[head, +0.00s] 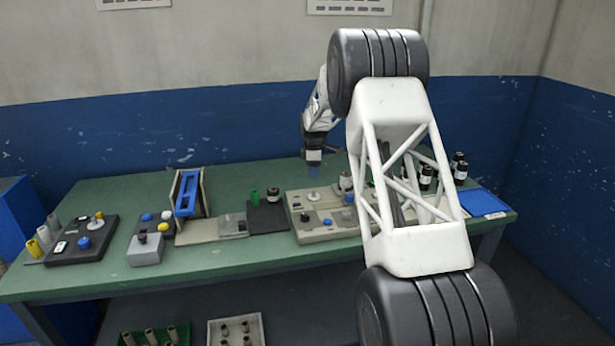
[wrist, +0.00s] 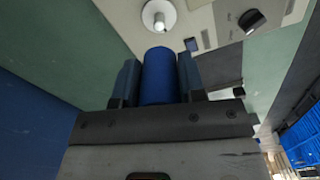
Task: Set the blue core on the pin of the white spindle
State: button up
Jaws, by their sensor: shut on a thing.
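My gripper (head: 313,162) hangs above the back of the table in the head view. It is shut on the blue core (wrist: 159,76), a plain blue cylinder between the two fingers in the wrist view. The core also shows small and dim below the gripper in the head view (head: 313,172). The white spindle (wrist: 159,15), a round white disc with a pin, lies just beyond the core's far end in the wrist view. In the head view the white spindle (head: 314,196) stands on the beige machine panel, below the gripper. The core is apart from it.
The beige panel (head: 320,236) carries other knobs, including a dark one (wrist: 250,20). A green cylinder (head: 254,196) and a black roll (head: 273,194) stand on a dark mat to the left. Black bottles (head: 426,177) and a blue tray (head: 482,203) are at right. My arm hides part of the panel.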

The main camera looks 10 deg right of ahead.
jog(key=shift+f, duration=0.2)
dwell(0.4)
jog(key=shift+f, duration=2.3)
jog(key=shift+f, duration=2.15)
dwell(1.4)
jog(key=o, duration=1.5)
jog(key=shift+c, duration=0.2)
jog(key=shift+r, duration=0.1)
